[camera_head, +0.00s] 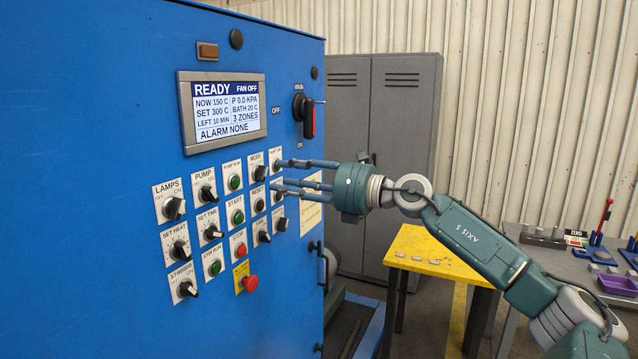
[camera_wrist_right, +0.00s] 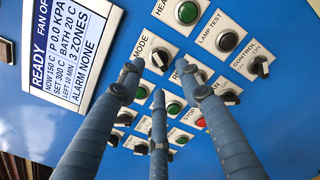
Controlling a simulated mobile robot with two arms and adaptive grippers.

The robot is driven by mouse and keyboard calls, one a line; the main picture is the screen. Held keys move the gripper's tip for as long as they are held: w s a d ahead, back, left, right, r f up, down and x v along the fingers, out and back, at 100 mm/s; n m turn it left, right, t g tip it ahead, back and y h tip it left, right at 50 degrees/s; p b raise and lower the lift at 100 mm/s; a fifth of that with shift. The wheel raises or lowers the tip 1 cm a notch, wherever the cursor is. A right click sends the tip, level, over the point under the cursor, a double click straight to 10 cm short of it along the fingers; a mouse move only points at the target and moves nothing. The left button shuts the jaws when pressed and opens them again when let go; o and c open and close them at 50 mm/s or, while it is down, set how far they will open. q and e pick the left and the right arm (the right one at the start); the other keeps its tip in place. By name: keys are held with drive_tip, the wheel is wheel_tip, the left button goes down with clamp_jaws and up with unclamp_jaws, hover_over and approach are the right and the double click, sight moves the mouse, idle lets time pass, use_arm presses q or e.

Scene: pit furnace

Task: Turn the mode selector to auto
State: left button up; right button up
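The mode selector (camera_head: 258,171) is a small black knob on a white plate marked MODE, in the top row of the blue panel; which setting it points to is too small to read. It also shows in the wrist view (camera_wrist_right: 161,59), between and just beyond the two upper fingertips. My right gripper (camera_head: 281,173) has its three blue fingers spread, with nothing between them. Its tips are close to the panel, just right of the mode knob in the head view; I cannot tell whether they touch anything. My left gripper is not in view.
Several other knobs and push buttons crowd around the mode knob, with a red emergency button (camera_head: 250,283) below. The display (camera_head: 222,110) reads READY, FAN OFF. A black-and-red main switch (camera_head: 305,115) sits to the upper right. A yellow table (camera_head: 437,252) and grey cabinet (camera_head: 400,110) stand behind.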

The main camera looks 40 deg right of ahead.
drive_tip(key=v, duration=0.7)
drive_tip(key=shift+s, duration=0.3)
idle(0.3)
idle(0.4)
